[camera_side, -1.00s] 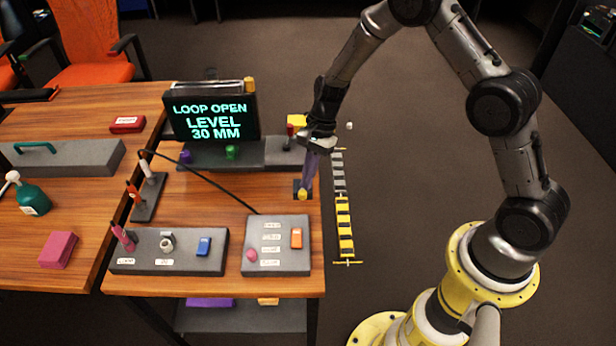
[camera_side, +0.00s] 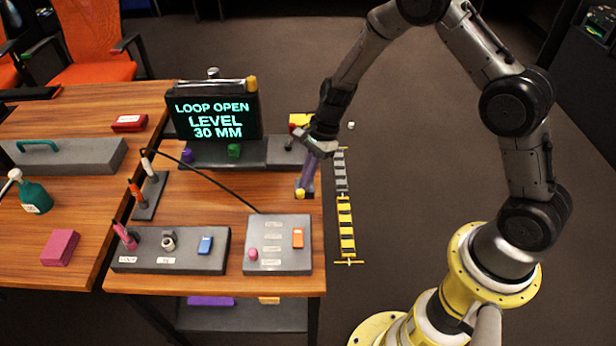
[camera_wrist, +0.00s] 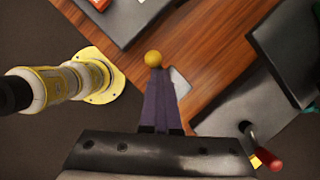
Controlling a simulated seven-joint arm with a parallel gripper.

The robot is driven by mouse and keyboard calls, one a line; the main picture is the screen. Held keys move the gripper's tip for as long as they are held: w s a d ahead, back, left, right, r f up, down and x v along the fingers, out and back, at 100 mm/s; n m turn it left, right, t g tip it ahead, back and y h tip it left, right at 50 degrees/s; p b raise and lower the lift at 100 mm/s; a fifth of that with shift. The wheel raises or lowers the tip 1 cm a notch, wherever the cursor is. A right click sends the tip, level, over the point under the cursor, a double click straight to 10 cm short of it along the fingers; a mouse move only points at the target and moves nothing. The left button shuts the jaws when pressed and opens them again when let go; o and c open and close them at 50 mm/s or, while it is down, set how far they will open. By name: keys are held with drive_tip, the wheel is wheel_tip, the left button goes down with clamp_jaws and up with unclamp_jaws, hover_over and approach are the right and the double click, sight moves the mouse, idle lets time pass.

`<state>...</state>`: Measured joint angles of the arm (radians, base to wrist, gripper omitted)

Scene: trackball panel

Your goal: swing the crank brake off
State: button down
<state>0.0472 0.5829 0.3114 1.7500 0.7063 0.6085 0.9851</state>
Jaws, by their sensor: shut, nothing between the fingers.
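No part is legibly marked as the crank brake. A red-handled lever (camera_wrist: 272,163) stands at the right end of the back grey box, its dark round pivot showing in the wrist view. In the side view its red end (camera_side: 300,126) lies behind my gripper, close to a yellow piece. My gripper (camera_side: 304,186) points down with its long purple fingers shut together. A yellow ball (camera_wrist: 153,58) sits at the fingertips. It also shows in the side view (camera_side: 300,194), over a small plate at the table's right edge. I cannot tell whether fingers and ball touch.
The screen (camera_side: 213,115) reads LOOP OPEN, LEVEL 30 MM. A black cable crosses the table towards the front right panel (camera_side: 278,262). The front left panel (camera_side: 150,263) carries several controls. A yellow-and-grey strip (camera_side: 345,215) lies right of the table. Bare wood lies mid-table.

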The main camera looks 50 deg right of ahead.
drive_tip(key=shift+w+a+m+t+h, duration=0.2)
drive_tip(key=shift+m+t, duration=0.25)
drive_tip(key=shift+m, duration=0.8)
drive_tip(key=shift+w+a+m+t+h, duration=0.15)
drive_tip(key=shift+m+t, duration=0.3)
drive_tip(key=shift+m, duration=0.8)
drive_tip(key=shift+w+a+m+t+h, duration=0.1)
drive_tip(key=shift+w+m+t+h, duration=0.15)
drive_tip(key=shift+m, duration=0.6)
drive_tip(key=shift+w+a+m+t+h, duration=0.1)
drive_tip(key=shift+m+t, duration=0.1)
drive_tip(key=shift+m, duration=0.7)
drive_tip(key=shift+w+m+t+h, duration=0.2)
drive_tip(key=shift+m+t, duration=0.05)
drive_tip(key=shift+m, duration=0.6)
idle(2.9)
